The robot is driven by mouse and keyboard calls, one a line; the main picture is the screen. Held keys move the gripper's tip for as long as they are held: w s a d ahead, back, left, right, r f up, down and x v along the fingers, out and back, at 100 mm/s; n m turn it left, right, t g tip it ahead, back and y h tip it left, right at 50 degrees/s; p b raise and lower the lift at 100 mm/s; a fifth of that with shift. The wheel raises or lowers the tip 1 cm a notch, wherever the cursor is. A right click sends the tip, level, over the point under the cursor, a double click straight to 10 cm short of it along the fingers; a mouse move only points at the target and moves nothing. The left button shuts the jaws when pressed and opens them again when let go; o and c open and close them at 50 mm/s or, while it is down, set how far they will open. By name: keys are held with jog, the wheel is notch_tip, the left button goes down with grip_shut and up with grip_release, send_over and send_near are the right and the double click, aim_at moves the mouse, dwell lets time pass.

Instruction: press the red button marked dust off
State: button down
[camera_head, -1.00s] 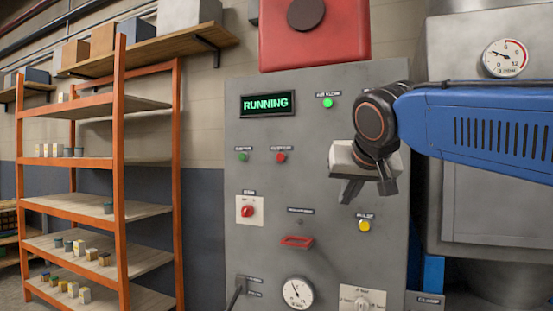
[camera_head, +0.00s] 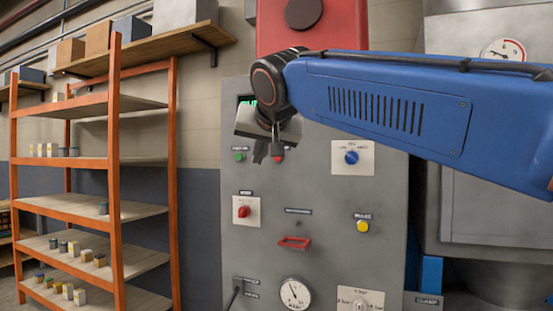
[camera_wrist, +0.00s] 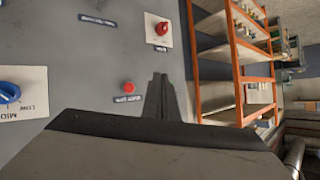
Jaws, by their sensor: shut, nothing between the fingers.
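The red button (camera_head: 278,158) is on the grey control panel, right of a green button (camera_head: 239,156). My gripper (camera_head: 262,156) is in front of the panel, its fingers over the upper left part of that button and hiding some of it. In the wrist view the red button (camera_wrist: 128,87) shows whole, with a small dark label beside it that is too small to read surely. The shut, empty fingers (camera_wrist: 160,78) are just right of the button there. I cannot tell how far they are from the panel.
The panel (camera_head: 320,200) also carries a red knob (camera_head: 243,211), a blue knob (camera_head: 351,157), a yellow button (camera_head: 362,226), a red handle (camera_head: 295,243) and a gauge (camera_head: 295,293). My arm hides most of the lit display. An orange shelf rack (camera_head: 113,180) stands to the left.

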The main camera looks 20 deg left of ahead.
jog(key=w, duration=0.8)
jog(key=shift+w+d, duration=0.35)
jog(key=shift+w, duration=0.05)
jog(key=shift+w, duration=0.2)
dwell(1.9)
jog(key=shift+w, duration=0.25)
jog(key=shift+w+d, duration=0.1)
jog(key=shift+w, duration=0.2)
dwell(0.8)
jog(key=shift+s, duration=0.1)
dwell(0.3)
jog(key=shift+s, duration=0.7)
jog(key=shift+s, duration=0.1)
jog(key=shift+s+a, duration=0.15)
jog(key=shift+s, duration=1.05)
jog(key=shift+s+a, duration=0.1)
jog(key=shift+s, duration=1.05)
